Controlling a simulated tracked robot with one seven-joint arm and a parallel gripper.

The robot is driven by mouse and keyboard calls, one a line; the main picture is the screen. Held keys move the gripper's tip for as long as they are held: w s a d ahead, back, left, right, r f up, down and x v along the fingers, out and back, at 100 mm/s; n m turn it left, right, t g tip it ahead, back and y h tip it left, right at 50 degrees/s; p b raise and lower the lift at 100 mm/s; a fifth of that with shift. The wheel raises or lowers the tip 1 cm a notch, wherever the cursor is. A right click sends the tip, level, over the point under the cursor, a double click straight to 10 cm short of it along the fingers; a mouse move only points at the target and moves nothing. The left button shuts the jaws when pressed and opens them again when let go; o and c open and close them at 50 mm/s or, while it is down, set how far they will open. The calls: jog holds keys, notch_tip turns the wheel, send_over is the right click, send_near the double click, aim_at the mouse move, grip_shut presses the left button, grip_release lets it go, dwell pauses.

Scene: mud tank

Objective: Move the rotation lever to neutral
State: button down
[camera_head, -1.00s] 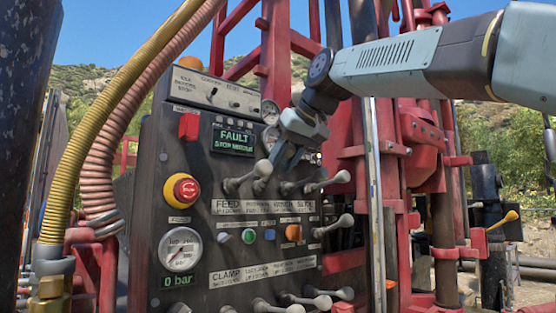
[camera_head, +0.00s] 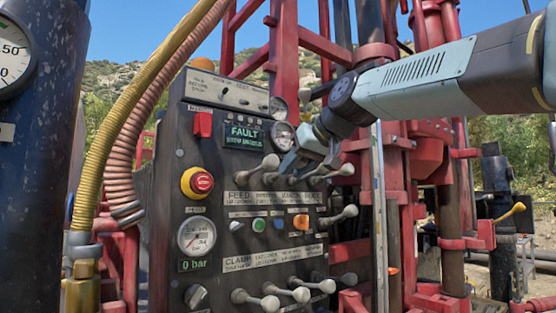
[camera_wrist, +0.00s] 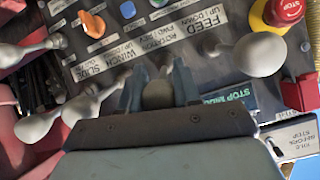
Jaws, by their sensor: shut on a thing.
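The rotation lever (camera_wrist: 157,96) has a round grey knob, seen end-on between my two fingers in the wrist view. My gripper (camera_wrist: 159,88) is shut on this knob, one finger on each side. In the head view my gripper (camera_head: 290,163) reaches the upper lever row from the right and partly hides the rotation lever. The "ROTATION" label (camera_wrist: 170,38) is on the panel beyond the fingers. The lever's shaft is mostly hidden, so its exact tilt cannot be told.
The feed lever (camera_wrist: 258,55) is close on one side, the winch lever (camera_wrist: 95,102) on the other. A red emergency stop (camera_head: 197,182), a pressure gauge (camera_head: 197,236) reading 0 bar and a lit "FAULT" display (camera_head: 243,136) are on the panel. Hoses (camera_head: 120,120) hang at left.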

jog(key=shift+f, duration=0.5)
jog(key=c, duration=0.8)
grip_release()
jog(key=shift+s, duration=0.1)
jog(key=v, duration=1.3)
jog(key=shift+s+d+r, duration=0.15)
jog(key=shift+s+d, duration=0.05)
jog(key=shift+d, duration=0.1)
